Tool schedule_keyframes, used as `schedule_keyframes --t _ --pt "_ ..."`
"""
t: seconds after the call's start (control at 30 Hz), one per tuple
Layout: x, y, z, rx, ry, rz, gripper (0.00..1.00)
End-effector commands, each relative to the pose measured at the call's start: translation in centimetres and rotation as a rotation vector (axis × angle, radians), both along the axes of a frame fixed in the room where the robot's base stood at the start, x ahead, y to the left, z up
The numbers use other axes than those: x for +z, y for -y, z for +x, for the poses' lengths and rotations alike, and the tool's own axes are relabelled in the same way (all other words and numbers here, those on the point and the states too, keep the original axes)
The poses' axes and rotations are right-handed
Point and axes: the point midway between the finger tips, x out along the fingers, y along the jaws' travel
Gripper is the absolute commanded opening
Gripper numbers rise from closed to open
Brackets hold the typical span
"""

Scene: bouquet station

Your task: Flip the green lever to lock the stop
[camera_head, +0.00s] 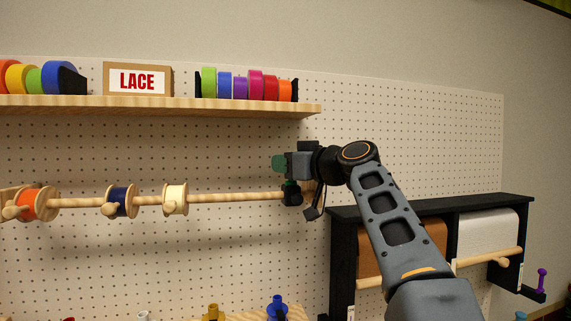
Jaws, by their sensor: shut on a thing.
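The green lever (278,162) shows as a rounded green end just left of my gripper's tips. My gripper (288,164) points left and is shut on the lever. The black stop (292,198) sits on the right end of the wooden rod (240,197), directly below my gripper, with a dark green part at its top. My gripper hides the middle of the lever, so I cannot tell exactly how it joins the stop.
Spools with orange (34,204), navy (121,201) and cream (176,198) ribbon hang on the rod to the left. A wooden shelf (160,106) with ribbon rolls and a LACE box (137,80) is above. A black paper rack (343,250) stands at right.

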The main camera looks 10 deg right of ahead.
Motion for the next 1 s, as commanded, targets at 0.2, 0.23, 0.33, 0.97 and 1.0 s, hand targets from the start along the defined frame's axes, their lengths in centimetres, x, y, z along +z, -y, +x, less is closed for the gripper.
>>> schedule_keyframes --t 0.2,0.23,0.33,0.97,1.0 --pt "-0.2 0.0 0.0 0.000 0.008 0.001 0.00" --pt "-0.3 0.0 -0.1 0.000 0.017 0.000 0.00" --pt "-0.8 0.0 -0.2 0.000 0.068 0.001 0.00" --pt "0.0 0.0 -2.0 0.000 0.410 0.000 0.00" --pt "0.0 0.0 -2.0 0.000 0.411 0.001 0.00"
